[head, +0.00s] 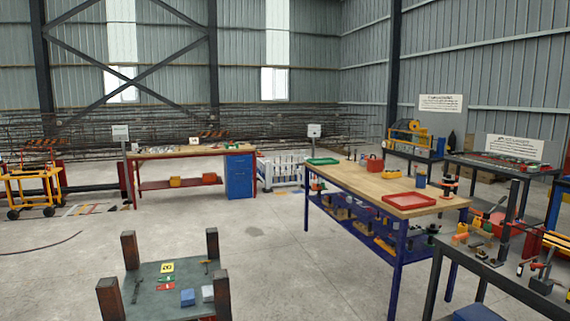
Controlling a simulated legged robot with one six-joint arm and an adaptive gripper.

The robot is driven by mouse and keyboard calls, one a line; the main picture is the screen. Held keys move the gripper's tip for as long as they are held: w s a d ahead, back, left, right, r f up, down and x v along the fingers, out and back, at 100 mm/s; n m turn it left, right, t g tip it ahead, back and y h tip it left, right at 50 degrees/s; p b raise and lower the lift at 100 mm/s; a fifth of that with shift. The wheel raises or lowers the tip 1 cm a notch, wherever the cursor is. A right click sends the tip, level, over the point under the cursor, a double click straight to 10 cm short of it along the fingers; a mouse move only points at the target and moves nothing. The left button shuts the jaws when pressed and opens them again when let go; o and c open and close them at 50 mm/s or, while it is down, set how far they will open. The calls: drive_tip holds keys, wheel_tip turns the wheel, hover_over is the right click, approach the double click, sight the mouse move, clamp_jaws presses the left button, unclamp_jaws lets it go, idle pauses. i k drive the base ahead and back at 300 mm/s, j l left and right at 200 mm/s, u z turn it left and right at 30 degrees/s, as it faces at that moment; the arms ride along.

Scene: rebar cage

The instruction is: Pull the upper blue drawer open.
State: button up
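A blue drawer cabinet (240,182) stands under the right end of a wooden-topped workbench (185,152) with red legs, toward the back of the hall. Its upper drawer (240,162) looks closed, flush with the front. The handles are too small to make out. My gripper is not in view.
A low dark table (166,287) with posts stands in front, left of centre. A blue-framed workbench (400,190) with red tray (409,200) stands to the right. A yellow cart (33,187) is at far left. Open concrete floor (255,240) lies before the cabinet.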

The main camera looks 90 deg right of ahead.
sight(245, 162)
drive_tip(key=z, duration=2.75)
drive_tip(key=i+l+z, duration=0.55)
drive_tip(key=i, duration=0.25)
drive_tip(key=i+l+z, duration=0.25)
drive_tip(key=i, duration=0.2)
drive_tip(key=i+l+z, duration=0.1)
drive_tip(key=i+z, duration=0.2)
drive_tip(key=i+u, duration=0.45)
drive_tip(key=i, duration=0.3)
drive_tip(key=i+l+u, duration=0.15)
drive_tip(key=i+u, duration=0.3)
drive_tip(key=i, duration=0.3)
drive_tip(key=i+l+u, duration=0.1)
drive_tip(key=i+u, duration=0.25)
drive_tip(key=i, duration=1.05)
drive_tip(key=i+l+u, duration=0.2)
drive_tip(key=i, duration=2.65)
drive_tip(key=j, duration=0.1)
